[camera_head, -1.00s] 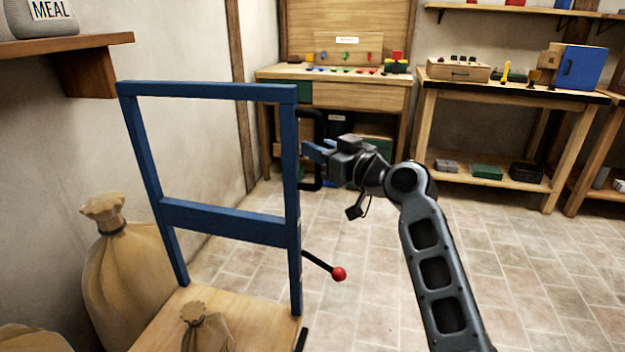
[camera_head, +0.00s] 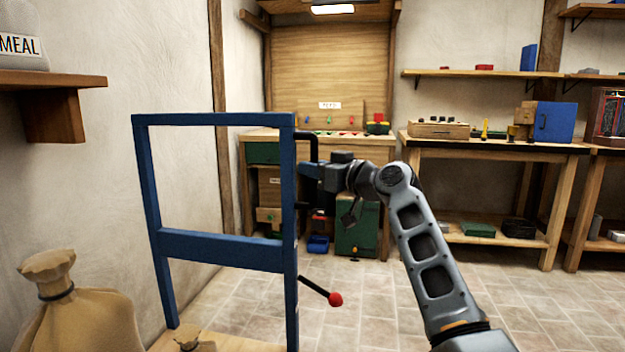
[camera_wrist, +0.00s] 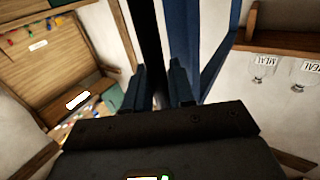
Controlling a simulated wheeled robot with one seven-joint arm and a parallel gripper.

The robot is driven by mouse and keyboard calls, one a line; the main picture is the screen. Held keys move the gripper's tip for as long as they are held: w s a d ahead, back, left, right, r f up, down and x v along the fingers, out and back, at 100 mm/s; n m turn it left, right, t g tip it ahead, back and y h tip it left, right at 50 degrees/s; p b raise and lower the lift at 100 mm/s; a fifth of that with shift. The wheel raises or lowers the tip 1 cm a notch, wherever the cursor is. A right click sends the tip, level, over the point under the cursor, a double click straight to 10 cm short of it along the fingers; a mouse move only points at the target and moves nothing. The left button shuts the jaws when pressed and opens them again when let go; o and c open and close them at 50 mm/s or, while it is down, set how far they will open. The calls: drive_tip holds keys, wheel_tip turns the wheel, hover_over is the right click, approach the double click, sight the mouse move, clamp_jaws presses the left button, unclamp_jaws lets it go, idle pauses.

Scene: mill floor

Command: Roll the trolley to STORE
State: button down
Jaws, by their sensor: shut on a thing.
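The trolley has an upright blue frame (camera_head: 220,248) and a pale wooden deck (camera_head: 207,322), standing left of centre in the head view. A black handle (camera_head: 314,147) is fixed to the right post of the frame. A black lever with a red knob (camera_head: 335,299) sticks out lower down on the same side. My gripper (camera_head: 308,170) is shut on the black handle. In the wrist view my gripper's fingers (camera_wrist: 160,88) are on either side of the dark handle bar (camera_wrist: 145,40). A small tied sack (camera_head: 190,342) shows on the deck. No STORE sign is readable.
A large sack (camera_head: 75,315) stands by the left wall, below a wooden shelf (camera_head: 55,80) with a MEAL jar (camera_head: 22,40). A workbench (camera_head: 390,160) stands ahead, with a green cabinet (camera_head: 358,228) below. Another bench (camera_head: 490,148) is to its right. Tiled floor at right is clear.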

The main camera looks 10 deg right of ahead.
drive_tip(key=shift+w+d+r, duration=0.15)
drive_tip(key=shift+w+d, duration=0.05)
drive_tip(key=shift+w, duration=0.1)
drive_tip(key=c, duration=1.1)
unclamp_jaws()
drive_tip(key=shift+w, duration=0.1)
drive_tip(key=shift+p+v, duration=0.6)
drive_tip(key=shift+v, duration=3.3)
